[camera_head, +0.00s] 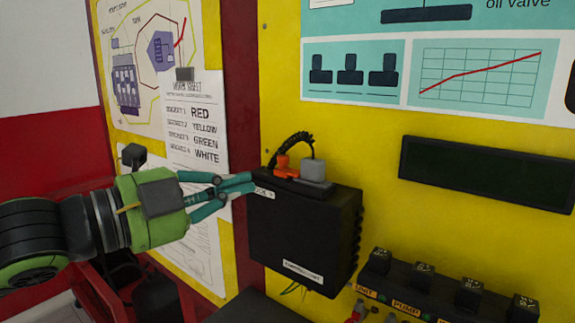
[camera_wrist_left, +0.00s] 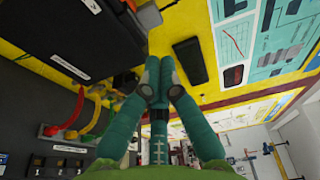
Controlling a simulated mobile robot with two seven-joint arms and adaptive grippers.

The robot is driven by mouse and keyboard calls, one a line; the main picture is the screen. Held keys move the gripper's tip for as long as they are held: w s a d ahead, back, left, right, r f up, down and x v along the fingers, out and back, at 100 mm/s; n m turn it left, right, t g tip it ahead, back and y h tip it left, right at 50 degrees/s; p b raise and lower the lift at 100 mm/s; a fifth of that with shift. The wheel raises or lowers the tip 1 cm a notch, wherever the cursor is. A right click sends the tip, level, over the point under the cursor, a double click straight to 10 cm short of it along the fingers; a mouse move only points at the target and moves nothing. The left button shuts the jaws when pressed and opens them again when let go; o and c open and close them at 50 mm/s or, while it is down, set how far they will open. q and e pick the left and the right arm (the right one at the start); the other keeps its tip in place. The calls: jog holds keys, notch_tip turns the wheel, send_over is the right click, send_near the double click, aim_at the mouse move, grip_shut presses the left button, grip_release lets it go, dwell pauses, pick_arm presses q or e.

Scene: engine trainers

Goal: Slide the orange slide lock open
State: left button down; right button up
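The orange slide lock (camera_head: 286,167) sits on top of the black control unit box (camera_head: 300,235), at the foot of a black coiled cable and beside a grey plug block (camera_head: 313,171). My left gripper (camera_head: 250,183) comes in from the left. Its teal fingers are drawn together at the box's upper left edge, a little left of and below the lock. Whether they touch the box is unclear. In the left wrist view the fingertips (camera_wrist_left: 159,78) meet with nothing visible between them. The slide lock cannot be made out there. My right gripper is not in view.
A row of black switches (camera_head: 440,290) stands at the lower right. A dark display panel (camera_head: 488,174) is on the yellow wall. A paper with socket colours (camera_head: 195,130) hangs behind my left gripper. Red and yellow cables (camera_wrist_left: 82,118) show in the left wrist view.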

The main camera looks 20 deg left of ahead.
aim_at(280, 163)
pick_arm(q)
jog(key=w+d+p, duration=0.1)
jog(key=w+p, duration=0.1)
jog(key=w, duration=0.1)
jog(key=w+d+p, duration=0.1)
jog(key=w+p, duration=0.1)
jog(key=w, duration=0.2)
jog(key=w+d+p, duration=0.1)
jog(key=w+p, duration=0.2)
jog(key=w, duration=0.1)
jog(key=shift+f, duration=0.1)
jog(key=shift+w+a, duration=0.1)
jog(key=shift+a, duration=0.2)
jog(key=shift+w+d, duration=0.1)
jog(key=shift+d, duration=0.05)
